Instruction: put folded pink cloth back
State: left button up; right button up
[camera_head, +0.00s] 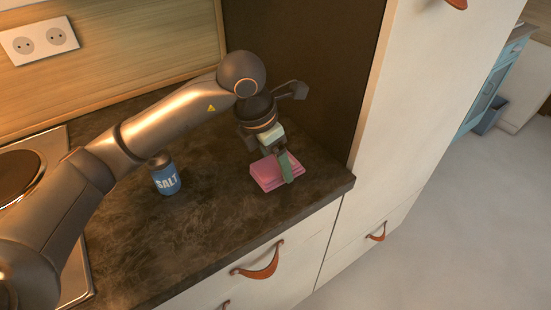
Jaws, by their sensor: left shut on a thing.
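The folded pink cloth (266,174) is on the dark countertop (225,215), near its right front corner, or very close above it; I cannot tell which. My left gripper (284,170) points down over the cloth, with a green finger in front of it. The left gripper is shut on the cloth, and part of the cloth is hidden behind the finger. My right gripper is not in view.
A blue salt container (166,176) stands on the counter left of the cloth, close to my left arm. A stove (22,178) is at the far left. A tall white cabinet (420,100) rises at the right. Drawers with leather pulls (260,265) are below the counter.

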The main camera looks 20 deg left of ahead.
pick_arm(q)
jog(key=o, duration=1.2)
jog(key=shift+c, duration=0.2)
jog(key=shift+r+p, duration=0.3)
jog(key=shift+r, duration=0.15)
jog(key=v, duration=1.1)
jog(key=shift+r+p, duration=0.2)
jog(key=shift+p, duration=0.1)
